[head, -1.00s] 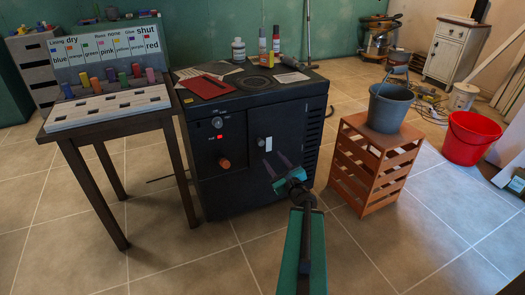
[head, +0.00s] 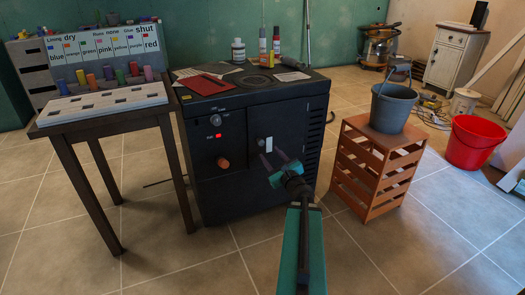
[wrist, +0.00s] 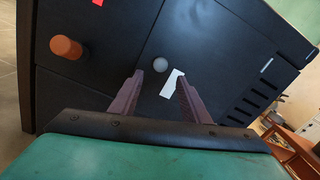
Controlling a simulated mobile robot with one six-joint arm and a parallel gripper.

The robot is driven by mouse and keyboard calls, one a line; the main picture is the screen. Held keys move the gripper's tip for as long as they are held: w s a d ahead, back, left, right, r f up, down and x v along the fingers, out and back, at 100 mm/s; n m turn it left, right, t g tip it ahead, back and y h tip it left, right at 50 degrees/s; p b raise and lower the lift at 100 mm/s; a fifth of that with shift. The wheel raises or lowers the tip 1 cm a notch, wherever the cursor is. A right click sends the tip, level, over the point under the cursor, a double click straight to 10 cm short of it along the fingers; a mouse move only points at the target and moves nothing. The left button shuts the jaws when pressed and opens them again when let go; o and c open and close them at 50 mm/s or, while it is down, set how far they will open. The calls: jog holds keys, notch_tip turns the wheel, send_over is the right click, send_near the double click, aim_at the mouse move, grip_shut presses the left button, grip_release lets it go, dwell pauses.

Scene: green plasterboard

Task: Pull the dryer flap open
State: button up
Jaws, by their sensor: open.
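The dryer is a black cabinet (head: 240,185) in the middle of the head view. Its right front panel, which looks like the flap (head: 285,130), appears closed. The panel bears a small round grey knob (wrist: 160,64) and a white label (wrist: 172,84), also visible in the head view (head: 269,143). My gripper (head: 272,158) is in front of this panel, open and empty. In the wrist view, its two purple fingers (wrist: 158,84) point at the panel, with the knob just beyond and between the tips. No contact is visible.
An orange knob (head: 223,163) sticks out of the left front panel. A dark table (head: 62,140) stands left, and an orange slatted crate (head: 368,175) with a grey bucket (head: 392,108) stands right. A red bucket (head: 470,140) is farther right. Tiled floor in front is clear.

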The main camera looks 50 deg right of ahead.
aim_at(263, 145)
jog(key=shift+b+x, duration=0.8)
jog(key=shift+x, duration=3.25)
grip_shut()
jog(key=shift+s+a, duration=0.1)
jog(key=shift+a, duration=0.05)
